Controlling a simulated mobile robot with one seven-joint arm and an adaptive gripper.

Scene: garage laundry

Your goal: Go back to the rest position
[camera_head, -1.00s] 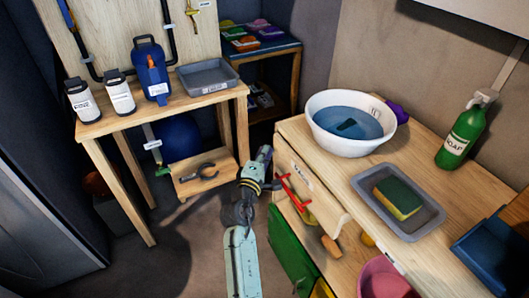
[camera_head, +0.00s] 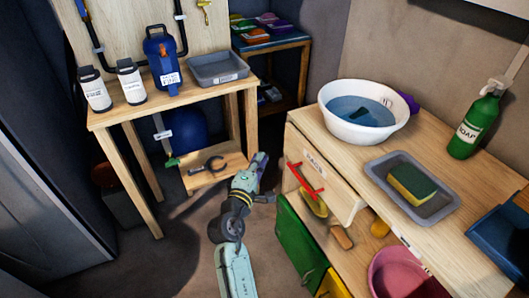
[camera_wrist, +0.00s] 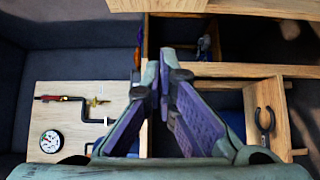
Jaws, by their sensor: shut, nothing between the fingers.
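My gripper (camera_head: 260,160) is in the gap between the left workbench and the right counter, to the left of the drawer labelled RAGS. In the wrist view my gripper (camera_wrist: 165,62) shows its two purple-lined fingers meeting at the tips, with nothing between them. The arm stands bent over open floor, and the gripper appears clear of the drawer's red handle (camera_head: 305,179). Whether it is clear of the workbench's lower shelf in depth is hard to tell.
The workbench (camera_head: 180,105) at left bears bottles, a blue jug (camera_head: 162,62) and a grey tray (camera_head: 217,70). The counter at right bears a white basin (camera_head: 345,128), a sponge tray (camera_head: 435,210) and a green soap bottle (camera_head: 473,125). A green door (camera_head: 300,240) juts out below the drawer. Floor at left is clear.

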